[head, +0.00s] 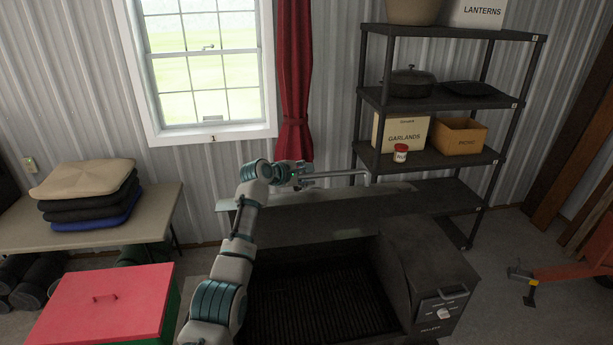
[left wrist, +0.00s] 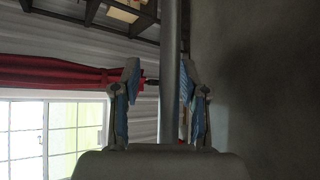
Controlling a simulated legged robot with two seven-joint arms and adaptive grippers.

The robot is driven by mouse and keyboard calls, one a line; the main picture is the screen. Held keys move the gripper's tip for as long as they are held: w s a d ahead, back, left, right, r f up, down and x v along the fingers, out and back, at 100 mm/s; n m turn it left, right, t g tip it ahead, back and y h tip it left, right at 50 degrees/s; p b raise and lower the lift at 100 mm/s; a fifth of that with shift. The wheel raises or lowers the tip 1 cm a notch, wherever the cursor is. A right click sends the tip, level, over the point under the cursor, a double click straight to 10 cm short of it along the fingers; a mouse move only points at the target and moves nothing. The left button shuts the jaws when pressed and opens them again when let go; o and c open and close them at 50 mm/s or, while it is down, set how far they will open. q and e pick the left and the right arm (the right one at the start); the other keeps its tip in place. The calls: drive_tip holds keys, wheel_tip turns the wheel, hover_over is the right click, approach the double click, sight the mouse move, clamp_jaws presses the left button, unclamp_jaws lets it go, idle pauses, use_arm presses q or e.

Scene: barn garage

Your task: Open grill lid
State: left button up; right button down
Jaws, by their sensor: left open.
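The dark grill (head: 420,270) stands in front of me, with its ribbed grate (head: 310,300) exposed. Its lid (head: 335,218) is raised at the back of the grill. A light bar handle (head: 345,173) runs along the lid's upper edge. My left gripper (head: 306,182) is at the left part of this handle, with my arm reaching over the grate. In the left wrist view my gripper (left wrist: 160,72) is open, and the handle bar (left wrist: 170,40) passes between its two blue-padded fingers. The bar looks nearer the right finger; contact is unclear. My right gripper is not in view.
A shelf rack (head: 440,160) with boxes and pots stands behind the grill on the right. A red-topped chest (head: 105,300) is at the lower left, near a table (head: 90,232) with folded cushions. A window (head: 205,65) and red curtain (head: 293,80) are behind.

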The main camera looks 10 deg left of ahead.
use_arm(q)
drive_tip(key=shift+s, duration=0.15)
drive_tip(key=shift+s+a+r, duration=0.15)
drive_tip(key=shift+s+r, duration=0.1)
drive_tip(key=v, duration=1)
drive_tip(key=shift+a+f, duration=0.1)
drive_tip(key=shift+s+a, duration=0.35)
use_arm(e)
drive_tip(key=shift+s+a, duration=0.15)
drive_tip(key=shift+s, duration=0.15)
use_arm(q)
drive_tip(key=shift+d, duration=0.2)
